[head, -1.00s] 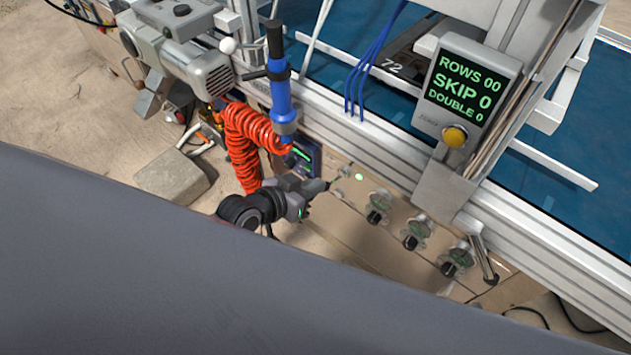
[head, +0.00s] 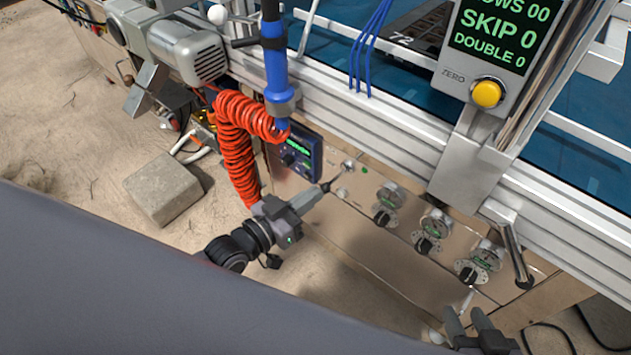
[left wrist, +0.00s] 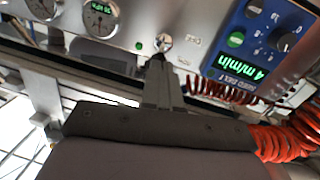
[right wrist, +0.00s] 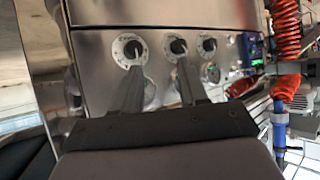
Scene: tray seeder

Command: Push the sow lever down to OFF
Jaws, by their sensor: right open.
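A small chrome lever on a round base (head: 348,165) sits on the metal front panel and is likely the sow lever; no label is readable. In the left wrist view it shows (left wrist: 163,40) just beyond my fingertips. My left gripper (head: 325,188) has its fingers together at the lever; I cannot tell whether they touch it. The fingers also look closed in the left wrist view (left wrist: 158,62). My right gripper (head: 464,316) is open and empty, low in front of the panel's right end. In the right wrist view its fingers (right wrist: 160,68) are spread before the knobs.
A blue control box (head: 300,155) and a coiled red hose (head: 237,150) are left of the lever. Several gauges with black knobs (head: 425,245) line the panel to its right. A chrome handle (head: 517,258) hangs at the right. A concrete block (head: 163,188) lies on the floor.

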